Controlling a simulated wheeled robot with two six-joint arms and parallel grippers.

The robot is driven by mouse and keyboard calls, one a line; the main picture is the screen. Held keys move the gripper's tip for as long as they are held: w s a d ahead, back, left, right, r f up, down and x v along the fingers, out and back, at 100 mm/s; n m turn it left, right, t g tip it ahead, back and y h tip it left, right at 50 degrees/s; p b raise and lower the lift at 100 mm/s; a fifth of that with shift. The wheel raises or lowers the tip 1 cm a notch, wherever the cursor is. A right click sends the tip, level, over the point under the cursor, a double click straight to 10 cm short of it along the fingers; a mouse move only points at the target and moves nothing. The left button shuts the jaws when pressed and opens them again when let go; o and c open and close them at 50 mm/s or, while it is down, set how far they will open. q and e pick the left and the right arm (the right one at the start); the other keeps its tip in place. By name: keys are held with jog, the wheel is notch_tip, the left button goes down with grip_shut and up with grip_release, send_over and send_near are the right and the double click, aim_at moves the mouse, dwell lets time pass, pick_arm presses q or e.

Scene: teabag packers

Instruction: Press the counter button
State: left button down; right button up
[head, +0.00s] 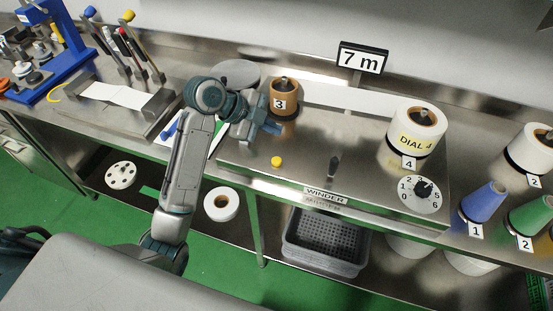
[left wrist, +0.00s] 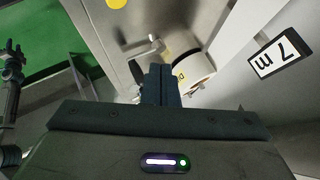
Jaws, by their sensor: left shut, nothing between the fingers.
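A small yellow button (head: 277,161) sits on the flat steel top of the winder (head: 325,194), left of its middle. My left gripper (head: 275,128) is shut and empty. It is above the winder top, beyond the yellow button and just in front of the wooden spool marked 3 (head: 284,98). In the left wrist view, the shut fingers (left wrist: 161,72) point toward a white roll (left wrist: 190,70), and a yellow disc (left wrist: 117,3) shows at the top edge. A dark arm with a hand-like end (left wrist: 14,52), likely my right one, shows small at the left edge; its fingers are unclear.
A 7 m sign (head: 362,58) stands behind the winder. A white roll marked 4 (head: 416,135) and a numbered dial (head: 420,194) are on its right. Blue (head: 483,205) and green (head: 529,215) cones stand further right. A small dark post (head: 333,166) rises right of the button.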

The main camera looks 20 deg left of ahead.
pick_arm(q)
jog(key=f+b, duration=0.1)
jog(key=f, duration=0.1)
jog(key=b, duration=0.5)
send_over(273, 161)
notch_tip(273, 161, down, 6)
jog(key=shift+f, duration=0.1)
jog(key=shift+f+b, duration=0.25)
jog(key=shift+b, duration=0.1)
jog(key=shift+a+f, duration=0.1)
dwell(1.1)
